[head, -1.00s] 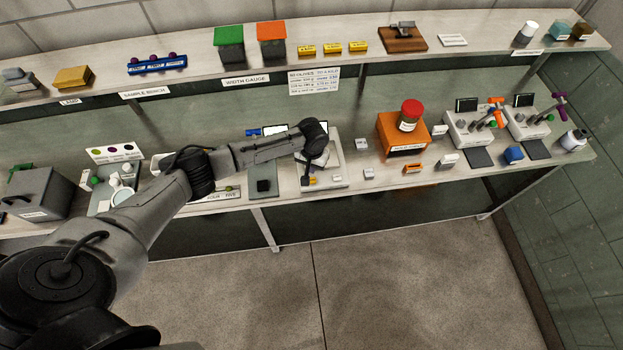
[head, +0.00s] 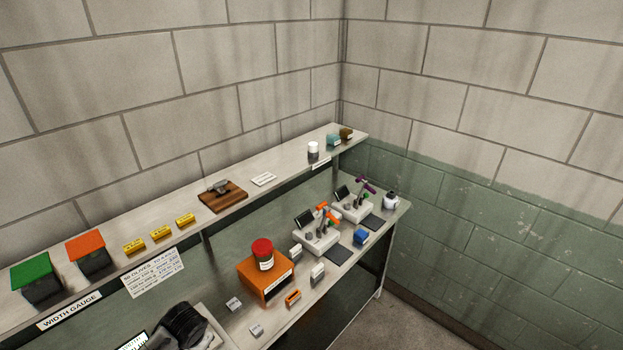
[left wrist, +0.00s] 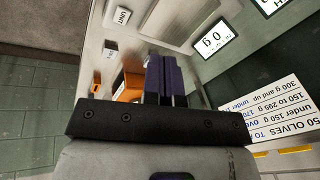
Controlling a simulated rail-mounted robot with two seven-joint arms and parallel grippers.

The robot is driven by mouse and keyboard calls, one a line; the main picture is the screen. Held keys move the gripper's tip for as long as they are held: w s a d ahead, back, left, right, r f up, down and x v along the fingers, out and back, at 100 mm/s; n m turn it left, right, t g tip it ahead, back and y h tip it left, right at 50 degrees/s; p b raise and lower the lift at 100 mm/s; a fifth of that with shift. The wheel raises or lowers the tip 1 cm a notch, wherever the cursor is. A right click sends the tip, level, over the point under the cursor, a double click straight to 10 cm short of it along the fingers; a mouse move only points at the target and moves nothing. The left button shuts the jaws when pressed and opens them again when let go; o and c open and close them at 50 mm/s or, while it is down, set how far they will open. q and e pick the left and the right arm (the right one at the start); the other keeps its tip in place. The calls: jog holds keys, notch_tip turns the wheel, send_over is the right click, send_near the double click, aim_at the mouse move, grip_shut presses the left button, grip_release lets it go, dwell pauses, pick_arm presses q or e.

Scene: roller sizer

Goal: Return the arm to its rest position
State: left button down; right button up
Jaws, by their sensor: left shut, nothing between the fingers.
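My left gripper (left wrist: 164,68) shows in the left wrist view with its dark fingers together and nothing between them. It hangs over the bench near a scale whose display (left wrist: 213,40) reads 0 g. In the head view only a dark part of my left arm (head: 178,328) shows at the bottom edge, beside the scale; the fingertips cannot be made out there. My right gripper is in neither view.
An orange box (head: 256,286) with a red-lidded jar (head: 263,254) stands right of my arm. Small blocks, an orange piece (head: 293,297) and two grey devices (head: 317,240) stand farther right. The upper shelf (head: 130,263) carries green and orange bins.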

pick_arm(q)
jog(key=s+d+r+m+t+h+p, duration=0.1)
jog(key=d+r+m+t, duration=0.15)
jog(key=d+r, duration=0.4)
jog(key=d+r+m+t+p, duration=0.1)
jog(key=d+r+t, duration=0.2)
jog(key=r, duration=0.7)
jog(key=s+d+r+n+t+p, duration=0.1)
jog(key=s+r+n+t+p, duration=0.15)
jog(key=s, duration=0.45)
jog(key=s+f+n+g+p, duration=0.1)
jog(key=s+f+g+p, duration=0.1)
jog(key=s, duration=1.1)
jog(key=s+f+n+g+h+p, duration=0.1)
jog(key=s+f+g+p, duration=0.2)
jog(key=s, duration=1.1)
notch_tip(320, 180, down, 4)
jog(key=shift+a+r+n+g, duration=0.1)
jog(key=shift+a+n+g, duration=0.25)
jog(key=shift+g, duration=0.65)
jog(key=shift+s+d, duration=0.1)
